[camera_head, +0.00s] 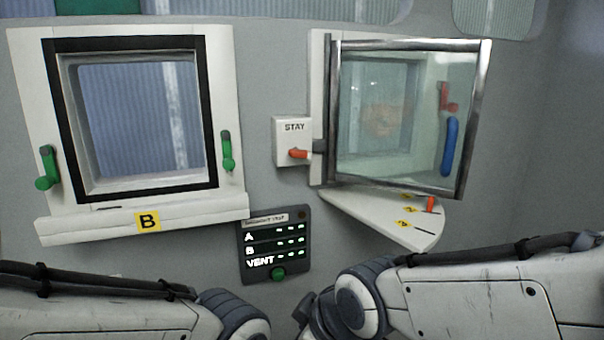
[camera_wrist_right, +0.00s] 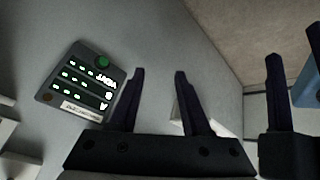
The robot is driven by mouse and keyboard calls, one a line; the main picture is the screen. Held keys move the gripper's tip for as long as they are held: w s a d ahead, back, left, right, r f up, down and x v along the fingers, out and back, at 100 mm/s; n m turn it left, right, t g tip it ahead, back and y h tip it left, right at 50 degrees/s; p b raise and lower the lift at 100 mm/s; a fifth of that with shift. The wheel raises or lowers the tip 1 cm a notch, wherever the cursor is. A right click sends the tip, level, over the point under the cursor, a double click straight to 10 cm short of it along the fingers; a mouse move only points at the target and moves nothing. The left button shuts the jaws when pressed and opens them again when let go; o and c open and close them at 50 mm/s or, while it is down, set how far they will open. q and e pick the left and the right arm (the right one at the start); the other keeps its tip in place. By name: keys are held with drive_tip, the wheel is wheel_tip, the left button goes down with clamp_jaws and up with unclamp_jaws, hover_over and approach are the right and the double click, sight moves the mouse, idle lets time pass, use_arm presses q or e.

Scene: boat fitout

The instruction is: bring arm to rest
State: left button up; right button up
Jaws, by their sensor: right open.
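My right gripper (camera_wrist_right: 160,72) is open in the right wrist view, with nothing between its two dark fingers. The indicator panel (camera_wrist_right: 75,85) shows upside down to the left of the fingers, apart from them. In the head view my right arm comes in from the lower right, and its folded links end near the bottom middle. My left arm comes in from the lower left. Neither gripper's fingers can be made out there. At the right edge of the wrist view, dark fingers of what looks like my left gripper (camera_wrist_right: 295,75) show, partly cut off.
Window B (camera_head: 140,115) has a black frame and green handles. The right window's chrome-framed pane (camera_head: 400,115) stands out over a quadrant plate (camera_head: 385,220) with an orange peg. A STAY box (camera_head: 292,141) has an orange lever. The panel (camera_head: 275,245) hangs between, above my arms.

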drive_tip(key=s+d+f+m+g+h+p, duration=0.1)
drive_tip(key=s+d+f+m+g+h, duration=0.15)
drive_tip(key=s, duration=0.45)
drive_tip(key=s+d+f+m+g+h, duration=0.1)
drive_tip(key=s+d+f+m+g, duration=0.15)
drive_tip(key=s, duration=0.45)
wheel_tip(320, 180, up, 15)
drive_tip(key=p, duration=1.4)
drive_tip(key=shift+w+r+g+p, duration=0.2)
drive_tip(key=shift+w+g+p, duration=0.1)
drive_tip(key=shift+p, duration=0.05)
drive_tip(key=shift+y, duration=0.25)
